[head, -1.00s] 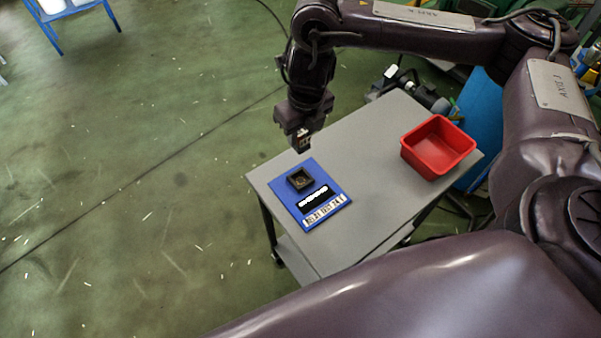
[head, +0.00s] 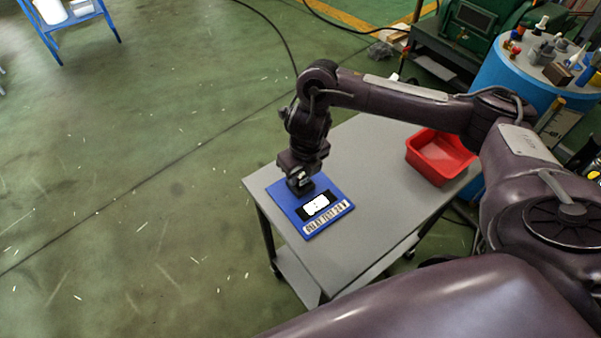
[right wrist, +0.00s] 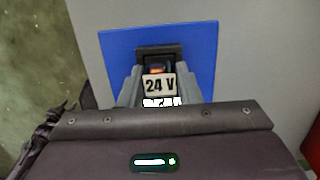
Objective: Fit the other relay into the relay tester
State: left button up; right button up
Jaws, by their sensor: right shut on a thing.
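The relay tester is a blue board (head: 337,193) lying on the grey table, with a black display (head: 315,206) showing white marks and a lettered label. Its square black socket (right wrist: 143,52) shows in the right wrist view; my gripper mostly hides it in the head view. My right gripper (head: 301,186) points down at the socket. In the right wrist view its fingers (right wrist: 159,88) are shut on a relay (right wrist: 159,85) labelled 24 V. The relay's far end is at the socket opening; how deep it sits I cannot tell. My left gripper is not in view.
A red bin (head: 440,158) stands at the table's far right, partly behind my right arm; the part I see looks empty. The grey table (head: 365,240) is bare between bin and board. A blue drum (head: 512,75) with small items stands beyond.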

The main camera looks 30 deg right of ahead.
aim_at(304, 176)
jog(key=shift+f, duration=0.2)
jog(key=o, duration=1)
jog(key=shift+r, duration=0.1)
jog(key=shift+s+d+r+p, duration=0.1)
jog(key=shift+s+r+p, duration=0.2)
jog(key=shift+r+p, duration=1.15)
jog(key=shift+s+a+r+p, duration=0.15)
jog(key=shift+s+r, duration=0.2)
jog(key=shift+r, duration=2.25)
jog(key=shift+s+d+r+p, duration=0.25)
jog(key=shift+r+p, duration=0.55)
jog(key=shift+r, duration=1.25)
jog(key=shift+a, duration=0.1)
